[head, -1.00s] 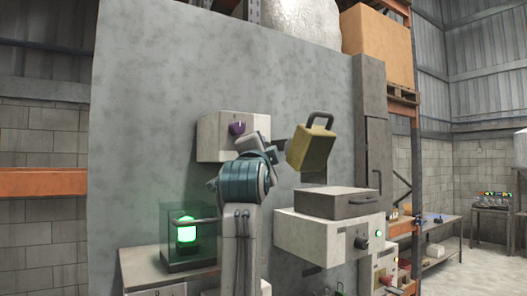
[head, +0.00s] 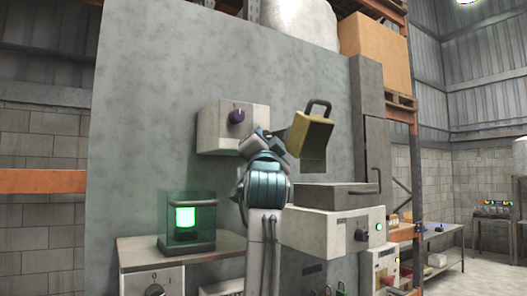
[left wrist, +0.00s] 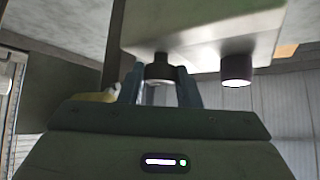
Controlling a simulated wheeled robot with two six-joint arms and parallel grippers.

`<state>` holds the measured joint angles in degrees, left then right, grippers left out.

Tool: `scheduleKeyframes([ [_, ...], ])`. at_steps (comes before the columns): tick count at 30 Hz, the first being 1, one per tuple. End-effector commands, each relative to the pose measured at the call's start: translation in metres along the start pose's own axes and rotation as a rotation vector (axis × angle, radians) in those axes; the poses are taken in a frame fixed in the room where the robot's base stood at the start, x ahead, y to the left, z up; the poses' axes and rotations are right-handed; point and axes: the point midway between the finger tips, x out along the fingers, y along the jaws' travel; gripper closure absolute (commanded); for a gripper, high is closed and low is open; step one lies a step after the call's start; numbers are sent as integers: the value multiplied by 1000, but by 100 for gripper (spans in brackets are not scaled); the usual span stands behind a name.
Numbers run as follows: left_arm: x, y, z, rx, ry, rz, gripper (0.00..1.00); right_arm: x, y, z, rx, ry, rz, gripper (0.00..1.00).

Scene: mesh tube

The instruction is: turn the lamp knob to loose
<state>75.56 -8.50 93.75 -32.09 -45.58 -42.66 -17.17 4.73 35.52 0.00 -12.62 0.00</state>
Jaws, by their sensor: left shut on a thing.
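In the left wrist view the two fingers of my left gripper (left wrist: 160,88) stand on either side of a dark round knob (left wrist: 158,67) under a pale body (left wrist: 205,30), and are shut on it. A dark cylinder with a bright white end (left wrist: 237,70) sits to its right. In the head view my left wrist is raised beside a yellow block with a dark handle (head: 312,136); its fingertips are mostly hidden there. I cannot read the knob's setting. My right gripper is not in view.
A pale box (head: 325,230) with a dark knob and lit button is below right. A glass case with a green light (head: 186,220) stands lower left on a bench (head: 135,252).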

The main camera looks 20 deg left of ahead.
Motion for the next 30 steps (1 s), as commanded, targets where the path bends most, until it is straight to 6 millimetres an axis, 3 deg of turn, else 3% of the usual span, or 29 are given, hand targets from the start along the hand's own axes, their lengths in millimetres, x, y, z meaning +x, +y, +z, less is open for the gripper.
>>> scheduleKeyframes([
  [9,0,2,0,-93,0,-92,93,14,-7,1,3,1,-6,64],
  [25,0,2,0,-113,-1,-112,93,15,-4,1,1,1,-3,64],
  [26,0,2,0,-113,-1,-112,66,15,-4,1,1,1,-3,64],
  [28,0,2,0,-112,-1,-112,53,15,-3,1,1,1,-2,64],
  [30,0,2,0,-112,-1,-112,48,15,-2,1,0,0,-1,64],
])
